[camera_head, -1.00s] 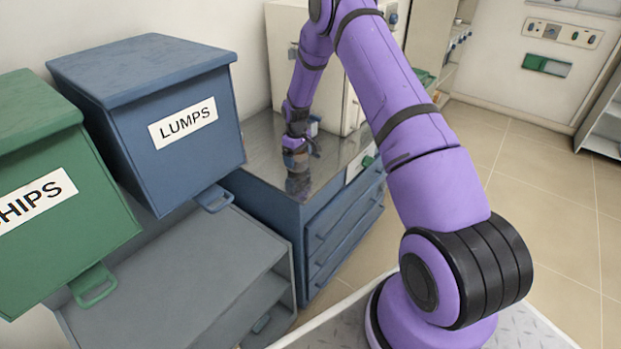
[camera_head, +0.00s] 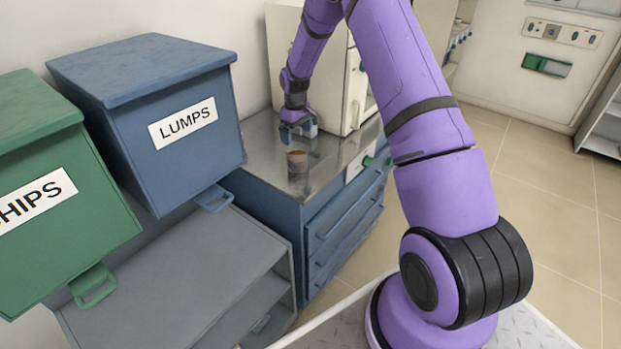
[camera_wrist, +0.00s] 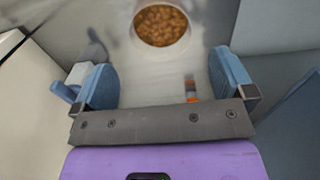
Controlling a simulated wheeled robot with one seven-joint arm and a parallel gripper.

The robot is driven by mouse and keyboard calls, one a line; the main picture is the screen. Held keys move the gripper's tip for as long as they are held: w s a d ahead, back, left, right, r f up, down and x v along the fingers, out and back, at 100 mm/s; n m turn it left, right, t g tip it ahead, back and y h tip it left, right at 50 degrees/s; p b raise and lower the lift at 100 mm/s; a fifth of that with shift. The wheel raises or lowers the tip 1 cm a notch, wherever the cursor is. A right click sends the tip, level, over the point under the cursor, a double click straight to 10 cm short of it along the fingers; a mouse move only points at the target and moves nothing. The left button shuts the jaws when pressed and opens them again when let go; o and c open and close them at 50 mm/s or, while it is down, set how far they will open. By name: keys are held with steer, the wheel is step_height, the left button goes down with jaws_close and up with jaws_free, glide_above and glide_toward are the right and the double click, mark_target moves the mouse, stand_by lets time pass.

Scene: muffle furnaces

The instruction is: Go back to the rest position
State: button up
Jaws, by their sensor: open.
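My gripper (camera_head: 298,129) is up behind and above a small cup (camera_head: 297,161) on the steel top of the blue drawer cabinet (camera_head: 260,201). The cup stands upright and apart from the fingers. In the wrist view the blue fingers of my gripper (camera_wrist: 165,80) are spread wide with no cup between them. The cup is ahead of them, and its round mouth shows brown lumps inside (camera_wrist: 161,25). My purple arm hides part of the counter's far right side.
A pale furnace body (camera_head: 345,75) stands right behind the gripper. A blue bin labelled LUMPS (camera_head: 190,160) and a green bin (camera_head: 90,210) are at left above a grey shelf unit (camera_head: 190,270). A small orange-and-grey item (camera_wrist: 192,90) shows between the fingers; I cannot tell what it is.

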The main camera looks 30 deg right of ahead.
steer(key=s+a+r+m+t, duration=0.1)
steer(key=s+a+r, duration=0.3)
steer(key=r, duration=0.5)
steer(key=s+a+r+t, duration=0.1)
steer(key=s+r, duration=0.5)
steer(key=r, duration=0.4)
steer(key=s+a+r+m, duration=0.1)
steer(key=s+a+r, duration=0.2)
steer(key=s+r, duration=0.45)
steer(key=s+a+r+t, duration=0.1)
steer(key=s+r, duration=0.2)
steer(key=s, duration=0.6)
steer(key=s+a+r+m+t, duration=0.1)
steer(key=s+a+r, duration=0.1)
steer(key=s, duration=0.7)
steer(key=s+a+r+m+t, duration=0.1)
steer(key=s+a+r, duration=0.1)
steer(key=s, duration=0.7)
steer(key=shift+r, duration=0.8)
